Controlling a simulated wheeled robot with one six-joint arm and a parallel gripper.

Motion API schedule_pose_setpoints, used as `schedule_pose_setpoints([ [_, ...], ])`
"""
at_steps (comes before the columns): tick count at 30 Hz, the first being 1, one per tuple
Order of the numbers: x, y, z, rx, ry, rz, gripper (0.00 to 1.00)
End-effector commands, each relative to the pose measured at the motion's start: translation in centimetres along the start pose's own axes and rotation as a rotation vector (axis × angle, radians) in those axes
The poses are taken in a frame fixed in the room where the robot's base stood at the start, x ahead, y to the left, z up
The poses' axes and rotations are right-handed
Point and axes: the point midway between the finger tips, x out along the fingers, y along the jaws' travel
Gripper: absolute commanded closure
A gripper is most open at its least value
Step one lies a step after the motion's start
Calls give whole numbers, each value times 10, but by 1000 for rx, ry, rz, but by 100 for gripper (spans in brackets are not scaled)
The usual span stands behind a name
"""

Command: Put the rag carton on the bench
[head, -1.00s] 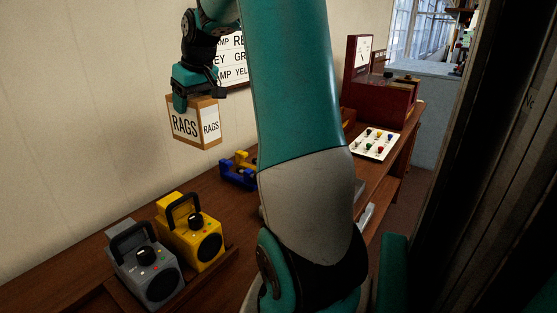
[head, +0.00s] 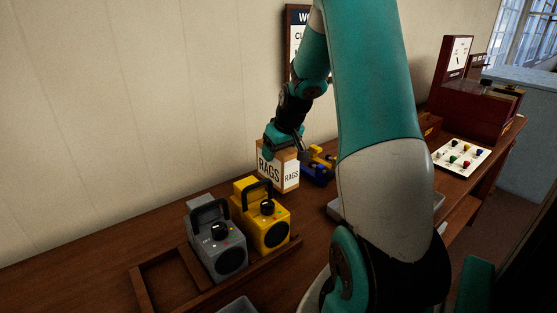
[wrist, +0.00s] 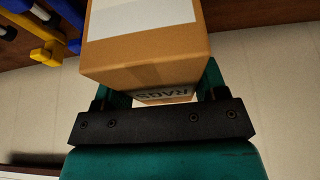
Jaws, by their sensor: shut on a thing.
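The rag carton (head: 278,167) is a tan box with white "RAGS" labels. In the head view it is upright, low over the bench behind the yellow lamp; I cannot tell whether its base touches the wood. My gripper (head: 283,143) is shut on the carton from above. In the wrist view the carton (wrist: 145,55) sits between the two teal fingers (wrist: 150,90). The bench (head: 90,268) is a long brown wooden top along the wall.
A grey lamp (head: 217,245) and a yellow lamp (head: 265,222) with black handles stand in a wooden tray in front of the carton. Blue and yellow pieces (head: 318,168) lie just right of it. A white panel with coloured knobs (head: 461,158) is farther right. Bare bench lies at the left.

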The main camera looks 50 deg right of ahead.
Motion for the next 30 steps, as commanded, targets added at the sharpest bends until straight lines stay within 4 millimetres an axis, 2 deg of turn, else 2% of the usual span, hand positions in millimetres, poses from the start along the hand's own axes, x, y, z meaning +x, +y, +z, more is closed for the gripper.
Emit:
schedule_pose_setpoints([
  [3,19,0,8,0,-4,-2,79],
  [6,28,0,12,-1,-2,-1,79],
  [17,32,0,14,0,-1,0,79],
  [18,32,0,14,0,-1,0,27],
  [20,32,0,13,0,-1,0,14],
  [21,32,0,13,0,-1,0,9],
  [30,28,0,12,0,-1,0,9],
])
